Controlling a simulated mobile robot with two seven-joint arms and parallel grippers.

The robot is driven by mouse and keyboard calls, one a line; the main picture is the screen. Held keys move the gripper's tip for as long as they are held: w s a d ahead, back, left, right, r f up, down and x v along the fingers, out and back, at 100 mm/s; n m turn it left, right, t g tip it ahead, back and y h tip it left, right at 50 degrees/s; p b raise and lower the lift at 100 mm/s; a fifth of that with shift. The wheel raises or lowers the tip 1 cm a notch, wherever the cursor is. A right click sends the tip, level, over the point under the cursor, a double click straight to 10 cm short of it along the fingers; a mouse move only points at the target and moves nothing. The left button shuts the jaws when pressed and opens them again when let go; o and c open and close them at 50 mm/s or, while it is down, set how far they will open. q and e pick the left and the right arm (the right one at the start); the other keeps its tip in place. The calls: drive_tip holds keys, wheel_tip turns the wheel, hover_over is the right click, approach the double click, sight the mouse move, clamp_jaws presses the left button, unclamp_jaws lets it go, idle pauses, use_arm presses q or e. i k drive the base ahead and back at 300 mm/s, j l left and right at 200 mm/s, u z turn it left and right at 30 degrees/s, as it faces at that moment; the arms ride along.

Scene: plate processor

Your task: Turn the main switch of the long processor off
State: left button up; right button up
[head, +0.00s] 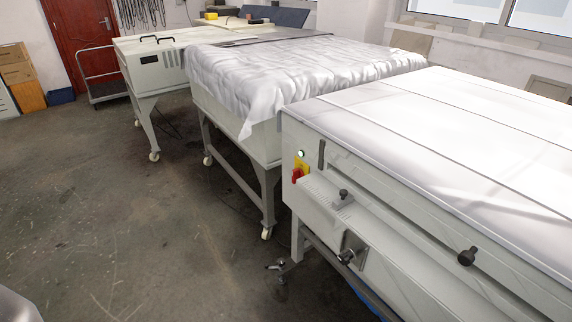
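The long processor (420,135) is a pale grey machine with a flat top, filling the right side of the head view. Its main switch (297,175) is a red knob on a yellow plate, on the side panel near the machine's left end. A small pale green light (301,153) sits just above the switch and looks lit. The exact angle of the knob is too small to tell. Neither of my grippers can be made out in the view.
Black knobs (466,256) stick out from the processor's side. A table under a white sheet (290,75) stands behind it, and another wheeled machine (150,65) further back. A trolley (100,80) stands by the red door (85,35). The concrete floor (120,210) at left is clear.

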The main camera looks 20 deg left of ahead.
sight(298, 173)
drive_tip(key=i+j, duration=0.75)
